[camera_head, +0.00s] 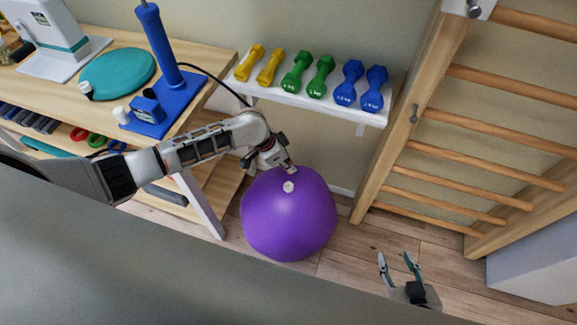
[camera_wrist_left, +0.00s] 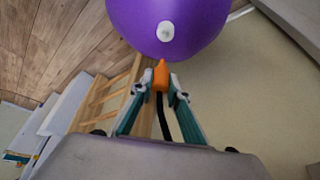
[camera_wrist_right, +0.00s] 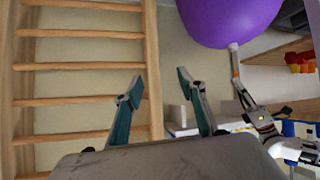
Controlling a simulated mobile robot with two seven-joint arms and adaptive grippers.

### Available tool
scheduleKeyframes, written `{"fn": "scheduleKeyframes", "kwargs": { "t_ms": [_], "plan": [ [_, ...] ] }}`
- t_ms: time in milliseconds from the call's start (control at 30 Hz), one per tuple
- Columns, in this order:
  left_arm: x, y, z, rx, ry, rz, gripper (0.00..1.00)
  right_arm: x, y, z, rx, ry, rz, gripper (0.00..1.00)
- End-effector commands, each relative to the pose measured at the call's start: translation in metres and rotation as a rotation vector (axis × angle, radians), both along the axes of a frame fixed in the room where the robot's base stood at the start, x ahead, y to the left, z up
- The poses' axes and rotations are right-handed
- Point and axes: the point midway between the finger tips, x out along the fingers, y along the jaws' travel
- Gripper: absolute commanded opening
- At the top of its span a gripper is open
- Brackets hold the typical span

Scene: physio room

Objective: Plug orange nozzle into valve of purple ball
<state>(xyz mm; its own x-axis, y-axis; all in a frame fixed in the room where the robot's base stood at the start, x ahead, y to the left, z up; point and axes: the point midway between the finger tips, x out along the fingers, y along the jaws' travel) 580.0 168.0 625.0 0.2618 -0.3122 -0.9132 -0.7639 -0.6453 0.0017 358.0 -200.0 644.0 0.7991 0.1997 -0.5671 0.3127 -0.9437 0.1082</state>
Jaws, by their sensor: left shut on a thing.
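The purple ball (camera_head: 287,222) rests on the floor below the dumbbell shelf, with its white valve (camera_head: 288,187) on the upper side. The ball (camera_wrist_left: 168,25) and valve (camera_wrist_left: 166,30) also show in the left wrist view. My left gripper (camera_head: 290,169) is shut on the orange nozzle (camera_wrist_left: 161,75), whose tip points at the valve with a small gap between them. A black hose (camera_wrist_left: 163,118) runs back from the nozzle between the fingers. My right gripper (camera_head: 400,262) is open and empty, right of the ball. The ball (camera_wrist_right: 230,18) also shows in the right wrist view.
A blue pump (camera_head: 164,85) stands on the wooden bench (camera_head: 205,65) at left, beside a teal disc (camera_head: 117,74). A white shelf (camera_head: 318,98) with several dumbbells is behind the ball. Wooden wall bars (camera_head: 480,120) stand at right. Floor (camera_head: 350,255) is clear right of the ball.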

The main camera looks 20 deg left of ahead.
Motion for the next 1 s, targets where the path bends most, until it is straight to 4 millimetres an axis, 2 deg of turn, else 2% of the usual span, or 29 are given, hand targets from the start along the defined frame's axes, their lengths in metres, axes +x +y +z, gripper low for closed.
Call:
{"fn": "scheduleKeyframes", "kwargs": {
  "t_ms": [267,467,600,733,1000],
  "plan": [
    [0.000,0.000,-0.013,-0.001,-0.003,-0.016,0.00,0.001,-0.001,-0.006,0.000,-0.003,0.001,0.40],
    [-0.001,0.000,-0.029,-0.001,0.001,-0.015,0.00,-0.005,-0.002,-0.026,-0.005,0.012,0.001,0.40],
    [-0.002,0.000,-0.045,-0.001,0.002,-0.014,0.00,-0.011,-0.003,-0.047,-0.014,0.033,0.003,0.40],
    [-0.003,0.000,-0.061,0.000,0.005,-0.015,0.00,-0.013,-0.007,-0.060,-0.032,0.040,0.006,0.40],
    [-0.001,0.000,-0.075,0.000,0.000,-0.014,0.00,0.004,-0.015,-0.054,-0.053,0.000,0.003,0.40]
  ]
}}
